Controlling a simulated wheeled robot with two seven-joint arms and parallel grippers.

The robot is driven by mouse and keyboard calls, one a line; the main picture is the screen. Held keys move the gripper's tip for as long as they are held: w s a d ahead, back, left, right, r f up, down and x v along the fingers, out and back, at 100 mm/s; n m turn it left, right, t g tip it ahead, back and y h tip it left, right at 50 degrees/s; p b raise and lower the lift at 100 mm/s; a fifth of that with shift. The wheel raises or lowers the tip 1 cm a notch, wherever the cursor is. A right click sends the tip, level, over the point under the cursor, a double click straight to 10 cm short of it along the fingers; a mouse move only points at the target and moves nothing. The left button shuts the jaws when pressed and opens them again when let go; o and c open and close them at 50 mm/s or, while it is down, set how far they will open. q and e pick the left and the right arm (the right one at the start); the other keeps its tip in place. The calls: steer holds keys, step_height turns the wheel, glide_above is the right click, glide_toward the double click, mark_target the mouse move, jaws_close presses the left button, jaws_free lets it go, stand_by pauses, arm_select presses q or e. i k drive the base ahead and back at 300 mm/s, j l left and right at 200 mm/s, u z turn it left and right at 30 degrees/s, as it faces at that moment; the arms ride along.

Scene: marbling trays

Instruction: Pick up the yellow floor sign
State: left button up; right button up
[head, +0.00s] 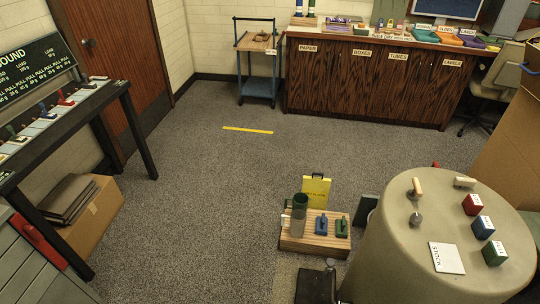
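The yellow floor sign (316,190) stands upright on the carpet near the middle of the head view. It has a dark handle at its top and small dark print that I cannot read. Its lower part is hidden behind a low wooden block. Neither of my grippers can be made out in the head view.
The wooden block (297,243) carries a green-topped cylinder (299,205) and blue and green items. A round beige drum (400,245) stands to its right. A dark object (315,285) is in front. A yellow strip (247,130) lies on open carpet behind; a dark table (130,125) is left.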

mark_target(317, 189)
steer(key=i+j+u, duration=0.2)
steer(key=j+u, duration=0.2)
steer(key=i+j+u, duration=0.2)
steer(key=u, duration=0.2)
steer(key=i+j+u, duration=0.25)
steer(key=u, duration=0.15)
steer(key=i+z, duration=0.2)
steer(key=i, duration=0.15)
steer(key=i+j+z, duration=0.2)
steer(key=i, duration=0.15)
steer(key=i+z, duration=0.2)
steer(key=z, duration=0.25)
steer(key=i+z, duration=0.25)
steer(key=z, duration=0.15)
steer(key=i+z, duration=0.2)
steer(key=z, duration=0.25)
steer(key=i+j+z, duration=0.2)
steer(key=z, duration=0.2)
